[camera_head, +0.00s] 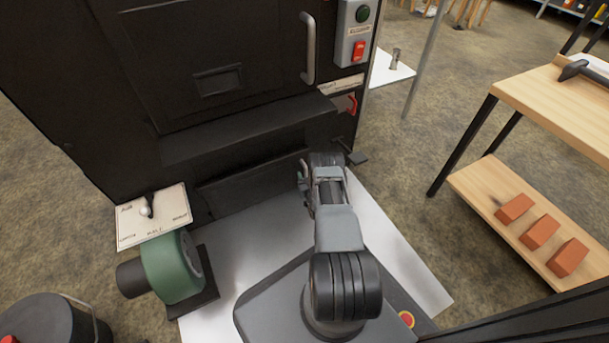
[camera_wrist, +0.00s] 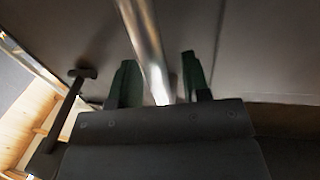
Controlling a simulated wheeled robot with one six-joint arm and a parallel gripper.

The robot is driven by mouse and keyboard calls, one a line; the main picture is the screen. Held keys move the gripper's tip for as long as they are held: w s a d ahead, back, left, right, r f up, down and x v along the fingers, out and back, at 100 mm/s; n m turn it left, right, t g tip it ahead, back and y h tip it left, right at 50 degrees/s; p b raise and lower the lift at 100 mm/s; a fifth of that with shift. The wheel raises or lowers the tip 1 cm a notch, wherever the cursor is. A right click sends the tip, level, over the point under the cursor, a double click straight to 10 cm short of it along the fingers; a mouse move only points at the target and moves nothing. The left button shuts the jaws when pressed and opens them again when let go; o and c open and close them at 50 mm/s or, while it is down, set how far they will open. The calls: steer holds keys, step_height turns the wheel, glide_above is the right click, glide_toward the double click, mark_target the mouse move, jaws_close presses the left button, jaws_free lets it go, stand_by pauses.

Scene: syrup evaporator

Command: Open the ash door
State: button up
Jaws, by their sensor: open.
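The ash door (camera_head: 250,182) is a dark panel low on the black evaporator, under a projecting ledge. It looks closed in the head view. A silver bar handle at its right end is mostly hidden by my arm in that view. In the wrist view, the silver handle (camera_wrist: 143,38) runs between the two green fingers of my gripper (camera_wrist: 160,72). The fingers are open, one on each side of the bar, with visible gaps. In the head view my gripper (camera_head: 307,190) is low at the right end of the door, its fingers partly hidden.
A black lever (camera_head: 351,153) sticks out just right of my gripper; it also shows in the wrist view (camera_wrist: 72,100). A green blower (camera_head: 172,267) stands front left. The upper door has its own silver handle (camera_head: 308,48). A wooden shelf (camera_head: 490,205) with bricks stands right.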

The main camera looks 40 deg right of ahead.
steer(key=shift+d, duration=0.1)
steer(key=shift+c, duration=0.3)
jaws_close()
